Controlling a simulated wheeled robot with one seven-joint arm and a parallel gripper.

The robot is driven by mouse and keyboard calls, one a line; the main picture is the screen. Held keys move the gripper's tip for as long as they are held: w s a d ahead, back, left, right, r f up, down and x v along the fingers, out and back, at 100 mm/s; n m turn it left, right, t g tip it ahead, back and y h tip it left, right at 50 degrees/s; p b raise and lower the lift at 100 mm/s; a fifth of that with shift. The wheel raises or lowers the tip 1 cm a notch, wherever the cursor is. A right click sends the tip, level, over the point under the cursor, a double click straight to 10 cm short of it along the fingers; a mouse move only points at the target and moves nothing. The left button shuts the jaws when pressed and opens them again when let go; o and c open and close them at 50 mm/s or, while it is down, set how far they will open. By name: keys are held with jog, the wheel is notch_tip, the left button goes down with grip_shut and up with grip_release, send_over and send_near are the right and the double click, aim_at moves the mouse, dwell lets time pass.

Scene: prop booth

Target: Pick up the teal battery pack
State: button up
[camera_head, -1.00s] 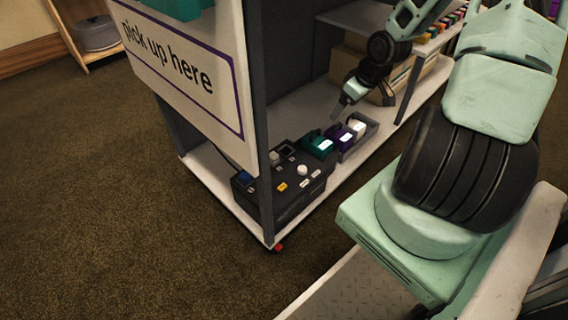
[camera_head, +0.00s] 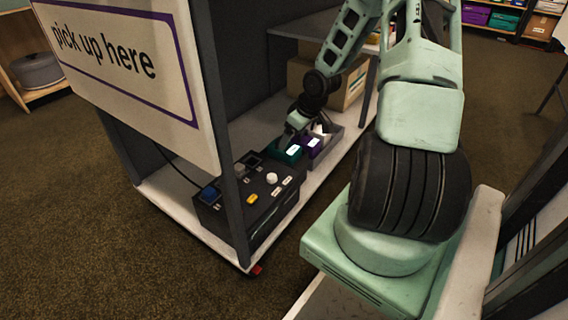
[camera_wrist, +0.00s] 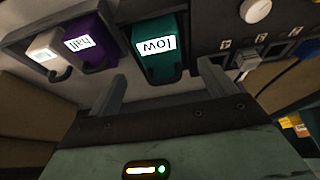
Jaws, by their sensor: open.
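The teal battery pack (camera_head: 290,153) stands in a grey holder on the cart's lower shelf, at the end beside the black control box. In the wrist view the teal pack (camera_wrist: 158,50) shows a white label reading "low". My gripper (camera_wrist: 160,85) is open, and its two fingers point toward the teal pack with the pack between their lines, apart from it. In the head view my gripper (camera_head: 297,125) is just above and behind the packs. A purple pack (camera_wrist: 90,45) labelled "hall" and a white pack (camera_wrist: 47,48) sit beside the teal one.
The black control box (camera_head: 250,197) with knobs and switches stands close beside the teal pack. A cart post and a "pick up here" sign (camera_head: 110,55) stand at the left. A cardboard box (camera_head: 350,85) is behind on the shelf.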

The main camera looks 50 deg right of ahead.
aim_at(287, 147)
jog(key=shift+b+x, duration=2.9)
jog(key=shift+x, duration=0.2)
jog(key=shift+w+r, duration=0.1)
jog(key=shift+r, duration=0.05)
jog(key=c, duration=1.6)
jog(key=shift+r, duration=0.1)
notch_tip(287, 147, up, 10)
jog(key=p, duration=0.8)
jog(key=shift+p, duration=0.3)
